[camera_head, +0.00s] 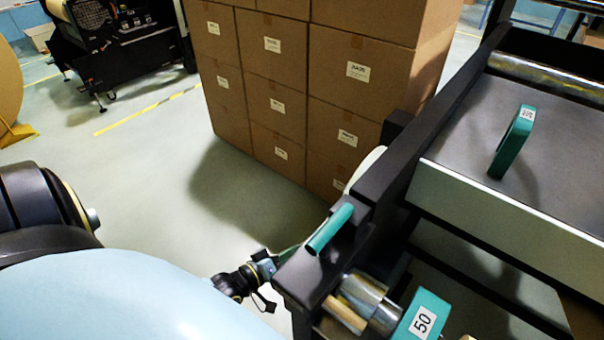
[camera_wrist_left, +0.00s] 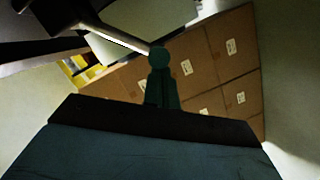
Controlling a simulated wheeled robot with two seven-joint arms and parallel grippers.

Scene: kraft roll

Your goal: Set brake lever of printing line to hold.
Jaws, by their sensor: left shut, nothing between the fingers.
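The printing line's dark frame (camera_head: 350,200) fills the right of the head view. A teal cylindrical handle (camera_head: 330,228), apparently the brake lever's grip, stands tilted at its near corner. My left gripper (camera_head: 265,272) shows small beyond my pale blue arm, below and left of this handle, beside the frame corner. Its fingers look shut and empty; its exact distance from the lever is unclear. In the left wrist view the fingers (camera_wrist_left: 162,92) are dark, with a round teal knob (camera_wrist_left: 158,60) at their tip. I cannot tell whether they touch it. My right gripper is out of view.
Stacked cartons (camera_head: 285,85) stand behind the frame. A metal roller (camera_head: 365,300) and a teal block marked 50 (camera_head: 421,318) sit near the frame's front. Pale floor (camera_head: 140,160) is clear at the left.

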